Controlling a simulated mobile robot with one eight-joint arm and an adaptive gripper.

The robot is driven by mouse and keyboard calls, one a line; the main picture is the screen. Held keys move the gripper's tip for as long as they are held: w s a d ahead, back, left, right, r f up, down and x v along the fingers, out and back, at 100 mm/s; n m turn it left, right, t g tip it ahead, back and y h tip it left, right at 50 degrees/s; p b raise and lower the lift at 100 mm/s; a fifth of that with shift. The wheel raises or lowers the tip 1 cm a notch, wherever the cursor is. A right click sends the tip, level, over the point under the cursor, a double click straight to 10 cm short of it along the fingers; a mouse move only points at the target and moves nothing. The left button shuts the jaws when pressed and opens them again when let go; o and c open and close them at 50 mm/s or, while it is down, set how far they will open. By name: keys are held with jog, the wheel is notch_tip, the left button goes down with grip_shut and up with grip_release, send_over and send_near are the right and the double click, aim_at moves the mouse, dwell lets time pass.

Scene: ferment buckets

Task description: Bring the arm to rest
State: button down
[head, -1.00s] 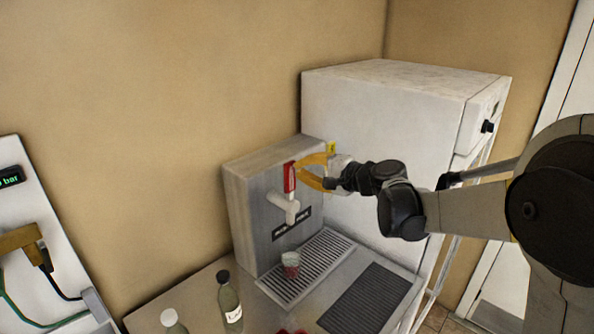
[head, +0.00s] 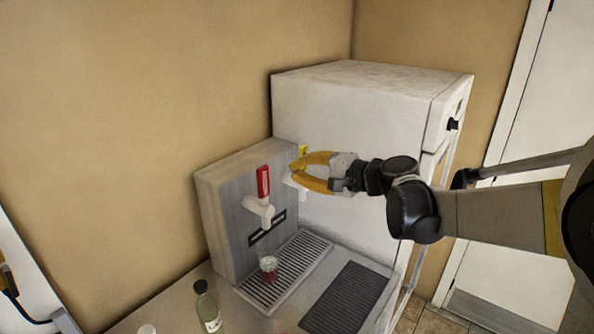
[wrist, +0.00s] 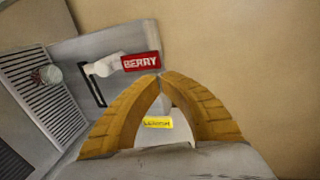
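My gripper (head: 291,171) has two curved yellow fingers. It is in front of the dispenser's right side, to the right of the red tap handle and apart from it. In the wrist view, the fingertips (wrist: 162,75) meet or nearly meet, with nothing held between them. The red handle (head: 263,181), marked BERRY (wrist: 141,61), stands upright on a white tap (head: 259,209). A yellow label (wrist: 157,122) shows between the fingers; its text is partly hidden. My arm reaches in from the right.
The grey dispenser (head: 222,218) stands against a white cabinet (head: 340,120). A small cup with red contents (head: 268,267) sits on the slatted drip tray (head: 305,255). A bottle (head: 207,308) stands at the front left. A dark mat (head: 345,300) lies to the right.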

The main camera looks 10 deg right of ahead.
jog(key=s+f+n+g+h+b, duration=0.35)
jog(key=s+f+b, duration=0.35)
jog(key=s+f, duration=0.6)
jog(key=s+d+f+n+h+b, duration=0.2)
jog(key=s+d+f, duration=0.3)
jog(key=s, duration=0.3)
jog(key=s+d+f+n+h+b, duration=0.3)
jog(key=s+d+f+h+b, duration=0.2)
jog(key=s+f, duration=0.3)
jog(key=shift+s, duration=0.45)
